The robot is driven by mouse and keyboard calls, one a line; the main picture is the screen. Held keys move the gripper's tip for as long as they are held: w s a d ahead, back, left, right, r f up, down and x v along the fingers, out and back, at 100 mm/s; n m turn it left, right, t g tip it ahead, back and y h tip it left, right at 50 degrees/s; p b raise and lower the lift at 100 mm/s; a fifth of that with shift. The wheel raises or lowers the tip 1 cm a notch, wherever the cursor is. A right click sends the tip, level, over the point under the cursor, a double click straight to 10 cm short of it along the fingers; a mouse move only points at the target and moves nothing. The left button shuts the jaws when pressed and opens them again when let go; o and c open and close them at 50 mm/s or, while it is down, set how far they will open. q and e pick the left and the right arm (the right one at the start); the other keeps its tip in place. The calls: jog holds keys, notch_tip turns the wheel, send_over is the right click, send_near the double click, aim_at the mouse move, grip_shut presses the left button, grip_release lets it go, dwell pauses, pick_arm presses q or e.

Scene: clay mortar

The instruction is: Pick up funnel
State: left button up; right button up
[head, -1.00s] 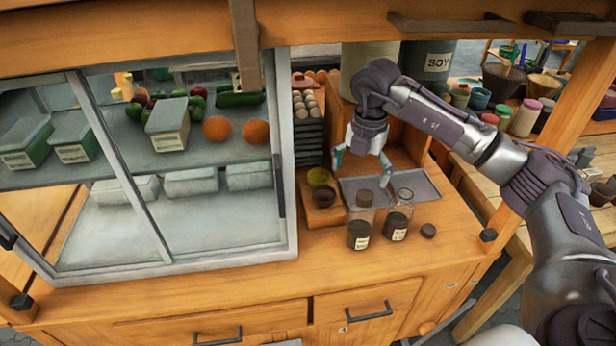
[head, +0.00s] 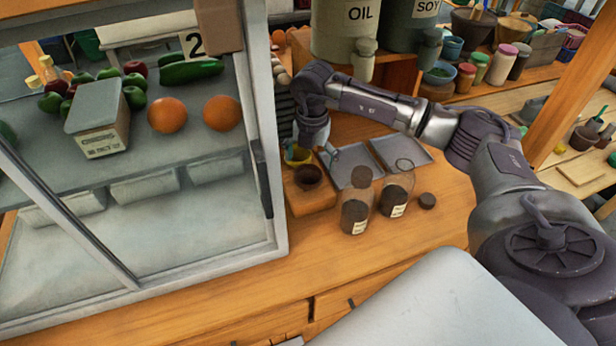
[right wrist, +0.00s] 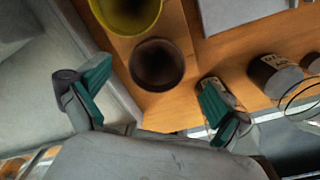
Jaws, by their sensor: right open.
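My right gripper (head: 313,151) hangs above the wooden block, its fingers apart and empty. In the right wrist view the teal fingertips (right wrist: 154,88) spread on both sides of a dark round cup (right wrist: 157,65), which lies just ahead of them. A yellow round-mouthed thing (right wrist: 125,12), which looks like the funnel, lies beyond the cup at the top edge, partly cut off. In the head view the yellow thing (head: 297,156) is partly hidden by the gripper, and the dark cup (head: 307,176) stands in front of it. My left gripper is not in view.
A grey metal tray (head: 400,152) lies behind. The glass display case (head: 268,130) closes off the left side. The counter front is clear.

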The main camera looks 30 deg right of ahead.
aim_at(309, 173)
jog(key=shift+f, duration=0.55)
notch_tip(309, 173, down, 4)
jog(key=shift+w+a+f+p, duration=0.1)
jog(key=shift+a+f+p, duration=0.1)
jog(key=shift+p, duration=0.75)
jog(key=shift+f, duration=0.3)
jog(key=c, duration=1.1)
jog(key=shift+o, duration=0.2)
notch_tip(309, 173, up, 10)
jog(key=shift+b, duration=1.05)
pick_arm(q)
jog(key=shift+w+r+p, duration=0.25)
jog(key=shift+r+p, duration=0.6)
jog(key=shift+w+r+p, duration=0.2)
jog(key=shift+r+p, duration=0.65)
pick_arm(e)
jog(key=shift+r, duration=2.6)
